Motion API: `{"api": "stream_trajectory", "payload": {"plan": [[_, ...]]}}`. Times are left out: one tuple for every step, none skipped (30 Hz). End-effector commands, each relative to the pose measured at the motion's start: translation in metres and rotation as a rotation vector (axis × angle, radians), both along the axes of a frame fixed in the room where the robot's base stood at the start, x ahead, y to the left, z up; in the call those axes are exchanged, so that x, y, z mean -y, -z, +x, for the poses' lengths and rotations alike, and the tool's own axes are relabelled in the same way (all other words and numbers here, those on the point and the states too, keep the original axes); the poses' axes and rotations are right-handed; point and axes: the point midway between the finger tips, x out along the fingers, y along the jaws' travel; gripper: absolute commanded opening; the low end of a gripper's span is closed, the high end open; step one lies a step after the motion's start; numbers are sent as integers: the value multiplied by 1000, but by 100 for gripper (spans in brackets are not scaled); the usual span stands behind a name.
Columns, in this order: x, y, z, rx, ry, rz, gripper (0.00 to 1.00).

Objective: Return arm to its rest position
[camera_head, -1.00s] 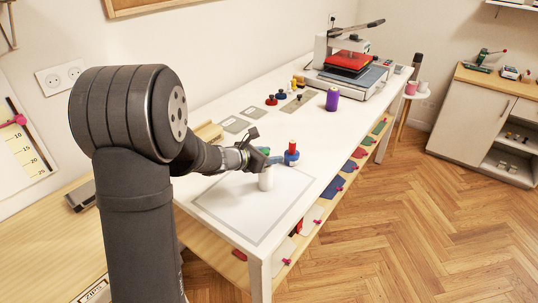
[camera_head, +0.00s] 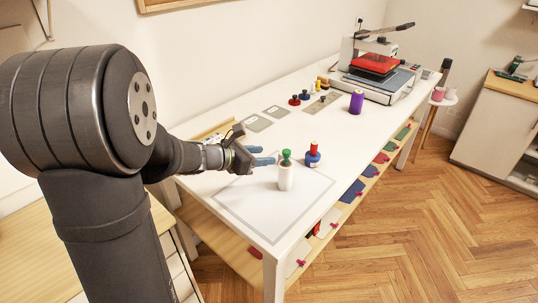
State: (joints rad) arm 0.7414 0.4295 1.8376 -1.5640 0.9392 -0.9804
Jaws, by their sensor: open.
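My gripper (camera_head: 262,156) is open and empty above the white table (camera_head: 225,225), with its blue fingertips pointing right. Just right of the fingertips, a white spool with a green top (camera_head: 286,172) stands upright inside the grey-outlined rectangle on the table. The fingertips look apart from it, though the exact gap is hard to judge. My arm reaches in from the left of the view.
A blue spool with a red top (camera_head: 312,155) stands close behind the white one. A wooden shelf with coloured cloths runs below the tabletop.

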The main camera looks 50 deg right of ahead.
Motion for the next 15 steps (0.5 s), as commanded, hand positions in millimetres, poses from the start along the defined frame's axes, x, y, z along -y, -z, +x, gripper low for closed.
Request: {"api": "stream_trajectory", "payload": {"plan": [[-1,0,0,0,0,0,46],[-1,-1,0,0,0,0,46],[-1,-1,0,0,1,0,46],[-1,-1,0,0,1,0,46],[-1,-1,0,0,1,0,46],[-1,0,0,0,1,0,46],[-1,0,0,0,1,0,46],[-1,0,0,0,1,0,46],[-1,0,0,0,1,0,46],[-1,0,0,0,1,0,46],[0,0,0,0,1,0,46],[2,1,-1,0,1,0,46],[4,2,-1,-1,2,0,46],[6,3,-2,-1,3,0,46],[10,4,-3,-1,4,0,46]]}}
